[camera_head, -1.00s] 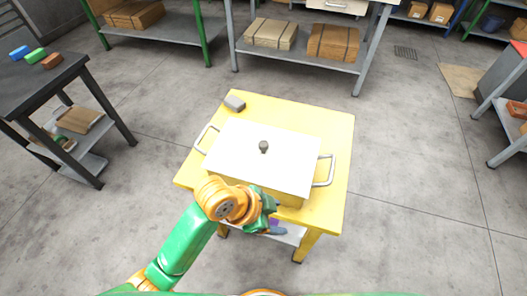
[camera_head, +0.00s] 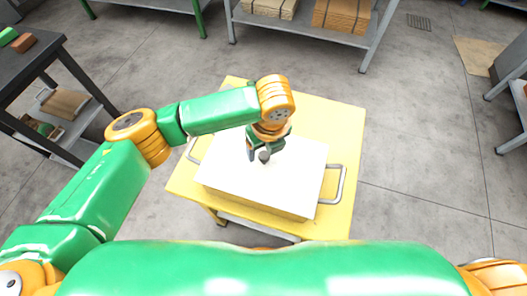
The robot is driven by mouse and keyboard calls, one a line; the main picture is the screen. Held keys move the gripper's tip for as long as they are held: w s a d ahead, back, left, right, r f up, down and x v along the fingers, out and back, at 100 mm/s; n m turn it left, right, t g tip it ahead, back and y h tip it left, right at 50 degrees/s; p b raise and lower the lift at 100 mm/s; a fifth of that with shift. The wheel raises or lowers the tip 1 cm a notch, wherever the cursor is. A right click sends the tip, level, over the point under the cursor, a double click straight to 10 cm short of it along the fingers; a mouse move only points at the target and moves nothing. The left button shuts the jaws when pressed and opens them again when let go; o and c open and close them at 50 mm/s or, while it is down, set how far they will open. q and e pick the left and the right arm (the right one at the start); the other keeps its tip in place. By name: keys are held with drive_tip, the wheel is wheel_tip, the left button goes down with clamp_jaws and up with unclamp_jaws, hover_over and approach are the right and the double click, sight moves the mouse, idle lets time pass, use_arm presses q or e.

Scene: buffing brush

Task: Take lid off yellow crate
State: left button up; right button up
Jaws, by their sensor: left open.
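The yellow crate (camera_head: 306,215) stands on a yellow table and is closed by a flat white lid (camera_head: 300,172). A small dark knob (camera_head: 264,155) sits at the middle of the lid. Metal handles stick out at the crate's sides, the right one (camera_head: 338,183) in clear view. My left gripper (camera_head: 258,154) points down over the knob with its fingers apart, around or just beside it; I cannot tell if they touch it. My right gripper is out of view.
The yellow table top (camera_head: 340,120) has bare room behind and right of the crate. A dark table (camera_head: 30,65) with coloured blocks stands at the left. Shelves with boxes (camera_head: 342,14) stand at the back.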

sight(264, 155)
use_arm(q)
wheel_tip(264, 155, down, 4)
drive_tip(key=shift+r, duration=0.1)
drive_tip(key=shift+w+f, duration=0.2)
drive_tip(key=shift+w, duration=0.1)
drive_tip(key=shift+s+r, duration=0.1)
drive_tip(key=shift+s, duration=0.1)
drive_tip(key=c, duration=0.9)
clamp_jaws()
drive_tip(key=shift+w, duration=0.1)
